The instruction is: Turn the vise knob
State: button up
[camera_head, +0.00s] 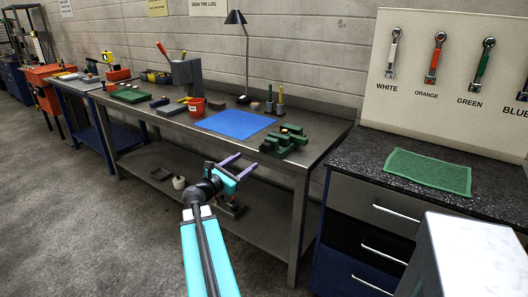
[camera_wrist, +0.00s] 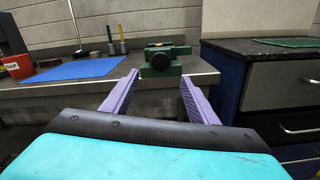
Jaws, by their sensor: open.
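The green vise (camera_head: 284,140) stands on the right end of the metal workbench (camera_head: 318,150). In the wrist view the vise (camera_wrist: 166,50) is ahead, with a dark round knob (camera_wrist: 160,62) on its near face. My gripper (camera_head: 240,164) is in front of the bench's front edge, apart from the vise. In the wrist view its two purple fingers (camera_wrist: 160,97) are spread, with the vise and knob beyond and between them. Nothing is held between the fingers. In the head view the knob is too small to tell apart clearly.
A blue mat (camera_head: 234,124) lies left of the vise, with a red cup (camera_head: 196,107) and a black lamp (camera_head: 246,60) nearby. A dark counter with a green mat (camera_head: 428,172) stands to the right. Wrenches hang on a white board (camera_head: 450,70). Open floor lies before the bench.

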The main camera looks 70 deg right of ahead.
aim_at(264, 149)
jog(key=shift+p+x, duration=0.95)
jog(key=shift+x, duration=5.95)
jog(key=c, duration=0.9)
jog(key=shift+s+a, duration=0.1)
jog(key=shift+a, duration=0.1)
jog(key=shift+c, duration=0.7)
jog(key=shift+d+f, duration=0.1)
jog(key=shift+d, duration=0.05)
